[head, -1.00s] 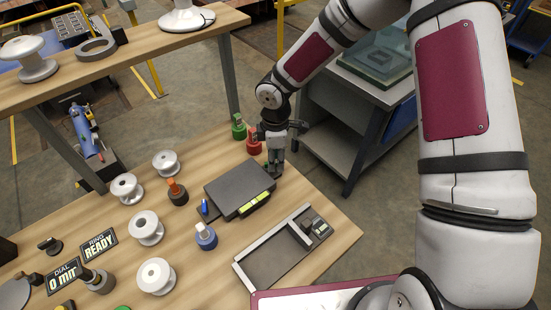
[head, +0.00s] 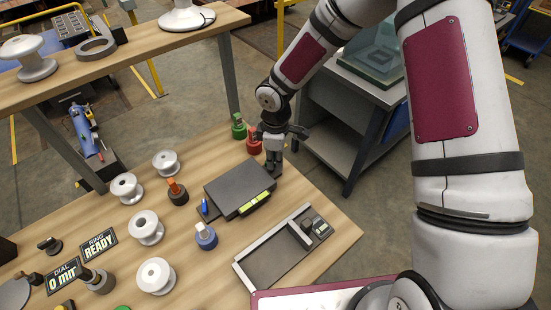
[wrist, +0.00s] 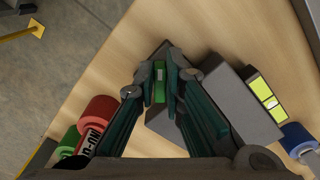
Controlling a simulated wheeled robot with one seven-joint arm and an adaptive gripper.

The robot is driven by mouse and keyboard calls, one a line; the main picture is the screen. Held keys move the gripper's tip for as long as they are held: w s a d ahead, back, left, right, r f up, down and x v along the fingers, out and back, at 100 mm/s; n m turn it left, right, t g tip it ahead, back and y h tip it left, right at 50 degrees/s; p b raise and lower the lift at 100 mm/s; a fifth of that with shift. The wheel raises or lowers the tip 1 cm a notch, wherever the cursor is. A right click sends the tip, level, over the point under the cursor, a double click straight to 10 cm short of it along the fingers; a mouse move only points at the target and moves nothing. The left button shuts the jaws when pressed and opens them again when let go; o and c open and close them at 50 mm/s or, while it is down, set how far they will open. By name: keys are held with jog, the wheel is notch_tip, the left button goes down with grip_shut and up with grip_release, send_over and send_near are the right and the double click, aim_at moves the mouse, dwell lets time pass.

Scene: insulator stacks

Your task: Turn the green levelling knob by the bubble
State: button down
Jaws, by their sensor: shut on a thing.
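My gripper (wrist: 160,78) points down at the far right corner of the dark grey block (head: 238,187) in the head view. Its fingers are closed on the green knob (wrist: 159,94), which shows as a narrow green strip between the fingertips in the wrist view. In the head view the gripper (head: 272,168) hides the knob. The yellow-green bubble vial (wrist: 262,94) lies along the block's side, to the right of the gripper in the wrist view. It also shows in the head view (head: 255,201).
A red cylinder (head: 254,146) and a green one (head: 238,131) stand close behind the gripper. A grey tray (head: 275,262) lies to the right. Several white insulators (head: 146,229) stand to the left.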

jog(key=shift+m, duration=0.3)
jog(key=c, duration=1.7)
grip_release()
